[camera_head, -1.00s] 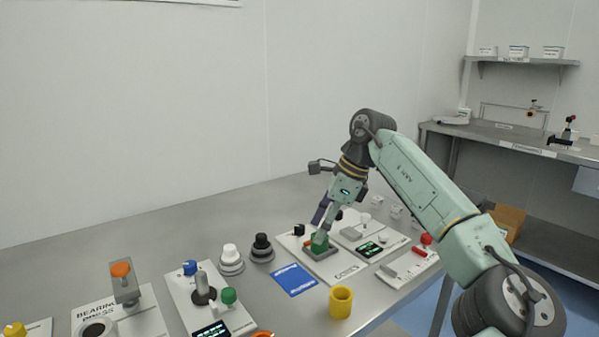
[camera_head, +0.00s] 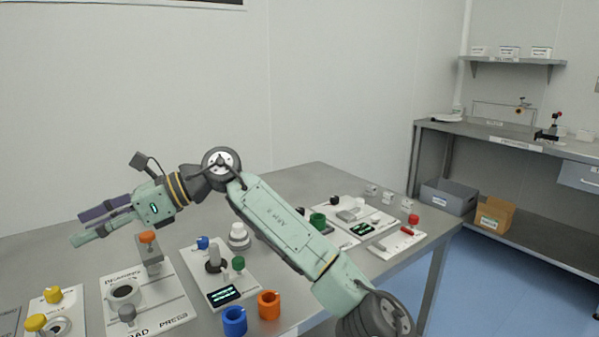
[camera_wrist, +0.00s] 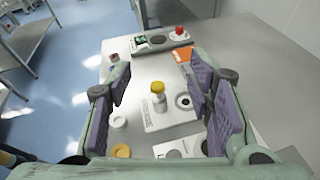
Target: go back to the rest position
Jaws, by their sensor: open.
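My gripper (camera_head: 88,222) is raised above the left part of the grey table, pointing left with its arm stretched across the table. Its jaws are open and no object shows between them. The green piece (camera_head: 317,220) stands on a white panel at the right part of the table, well away from my gripper.
Below my arm stand the bearing press (camera_head: 149,250), a panel with a blue knob (camera_head: 203,243), a blue ring (camera_head: 235,321) and an orange ring (camera_head: 269,305). A shelf bench (camera_head: 500,142) with a cardboard box (camera_head: 494,215) is at the right. Air above the table is free.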

